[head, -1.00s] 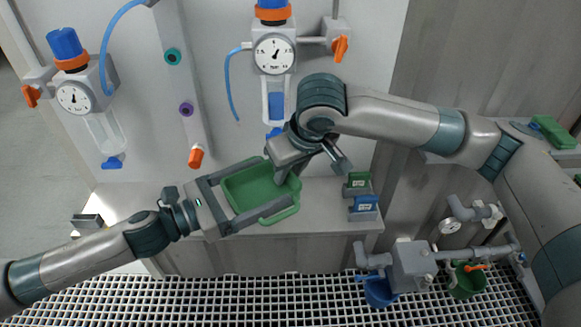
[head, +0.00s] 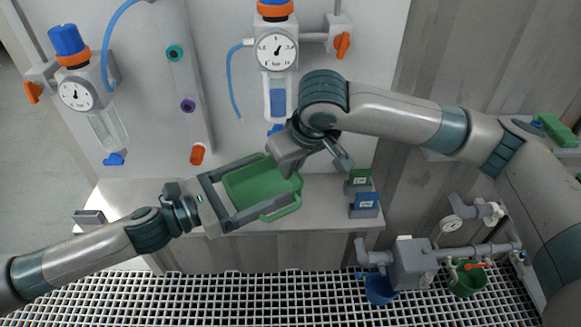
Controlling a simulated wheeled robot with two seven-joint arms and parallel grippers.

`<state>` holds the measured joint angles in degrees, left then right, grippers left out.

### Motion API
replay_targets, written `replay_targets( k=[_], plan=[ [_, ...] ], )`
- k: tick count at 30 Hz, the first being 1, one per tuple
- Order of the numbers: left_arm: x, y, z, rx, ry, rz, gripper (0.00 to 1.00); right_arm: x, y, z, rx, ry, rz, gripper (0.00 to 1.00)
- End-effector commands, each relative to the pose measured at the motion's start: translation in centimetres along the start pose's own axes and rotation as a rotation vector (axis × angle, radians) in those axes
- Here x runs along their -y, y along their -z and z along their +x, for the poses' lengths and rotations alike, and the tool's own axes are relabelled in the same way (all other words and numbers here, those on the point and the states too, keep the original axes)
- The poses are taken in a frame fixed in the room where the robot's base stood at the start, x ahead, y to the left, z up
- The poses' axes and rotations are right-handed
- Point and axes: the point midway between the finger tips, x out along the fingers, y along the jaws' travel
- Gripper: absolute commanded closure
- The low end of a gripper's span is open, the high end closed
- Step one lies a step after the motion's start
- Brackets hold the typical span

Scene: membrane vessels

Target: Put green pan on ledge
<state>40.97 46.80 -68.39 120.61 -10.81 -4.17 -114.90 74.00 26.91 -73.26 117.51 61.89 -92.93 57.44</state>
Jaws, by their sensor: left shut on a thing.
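The green pan (head: 258,184) is a shallow rectangular tray with a loop handle on its lower right side. It appears in the middle of the head view, above the grey ledge (head: 325,216) under the wall panel. My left gripper (head: 270,184) comes in from the left and is shut on the pan, with one long finger along each side. My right gripper (head: 310,160) hangs over the pan's upper right corner and hides part of it. Its fingers overlap the pan's edge, and I cannot tell whether they touch it or how wide they are apart.
A green block (head: 358,180) and a blue block (head: 364,203) stand at the ledge's right end. Gauges and clear vessels (head: 276,90) hang on the panel behind. Pipes with a blue cup (head: 380,289) and a green cup (head: 467,280) sit lower right, above the floor grating (head: 200,300).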

Motion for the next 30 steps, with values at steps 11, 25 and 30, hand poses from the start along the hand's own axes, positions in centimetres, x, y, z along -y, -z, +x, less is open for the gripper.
replay_targets(
  k=[11, 25, 30],
  plan=[
    [-0.03, -0.09, 0.00, 0.001, 0.000, 0.001, 0.51, -0.05, 0.02, -0.03, 0.000, -0.001, 0.001, 1.00],
    [-0.04, -0.08, -0.01, 0.001, -0.001, 0.001, 0.02, -0.05, 0.10, -0.11, -0.002, -0.001, 0.001, 1.00],
    [-0.04, -0.05, -0.01, 0.000, -0.001, 0.001, 0.00, -0.03, 0.09, -0.10, -0.002, 0.000, 0.001, 1.00]
  ],
)
